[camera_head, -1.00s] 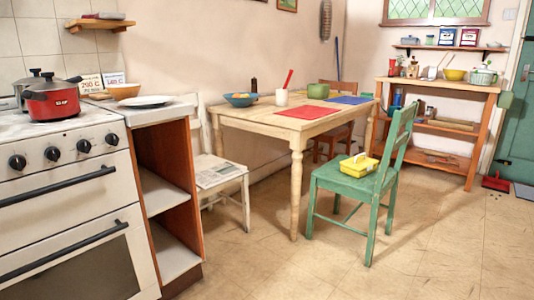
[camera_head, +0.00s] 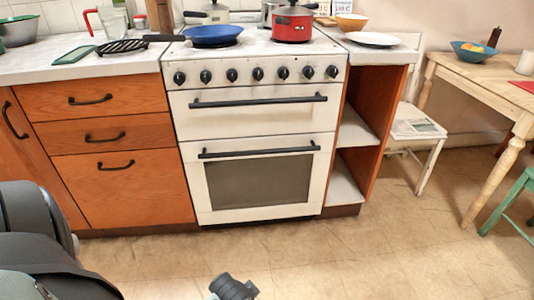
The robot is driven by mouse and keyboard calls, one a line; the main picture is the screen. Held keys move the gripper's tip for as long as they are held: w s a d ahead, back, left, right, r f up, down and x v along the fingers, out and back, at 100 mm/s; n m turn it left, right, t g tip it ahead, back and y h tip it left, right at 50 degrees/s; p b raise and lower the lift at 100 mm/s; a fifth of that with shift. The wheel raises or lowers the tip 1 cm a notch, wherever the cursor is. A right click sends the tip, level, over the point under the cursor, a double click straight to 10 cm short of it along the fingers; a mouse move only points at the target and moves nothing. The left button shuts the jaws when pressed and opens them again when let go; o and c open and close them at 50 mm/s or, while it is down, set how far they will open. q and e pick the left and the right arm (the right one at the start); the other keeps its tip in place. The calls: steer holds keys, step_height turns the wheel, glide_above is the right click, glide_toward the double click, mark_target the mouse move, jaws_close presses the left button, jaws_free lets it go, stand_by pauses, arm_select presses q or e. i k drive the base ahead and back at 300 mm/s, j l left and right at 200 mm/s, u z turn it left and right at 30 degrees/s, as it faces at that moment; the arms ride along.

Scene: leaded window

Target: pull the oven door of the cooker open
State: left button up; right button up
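The white cooker (camera_head: 258,118) stands in the middle of the head view, with a row of black knobs along its front. Its lower oven door (camera_head: 260,180) has a dark glass window and a black bar handle (camera_head: 259,150) along its top; the door is shut. A second black bar handle (camera_head: 258,101) crosses the upper panel, which is also shut. Dark grey parts of my arm show at the lower left, and a small dark part of mine shows at the bottom centre. No gripper fingertips can be made out, and nothing of mine touches the cooker.
Orange drawers (camera_head: 110,125) with black handles stand left of the cooker. An open shelf unit (camera_head: 352,140) stands right of it. A blue pan (camera_head: 214,35) and a red pot (camera_head: 291,23) sit on the hob. The tiled floor (camera_head: 330,250) before the cooker is clear.

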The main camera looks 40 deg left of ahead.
mark_target(248, 179)
steer(key=u, duration=1.25)
steer(key=i, duration=0.05)
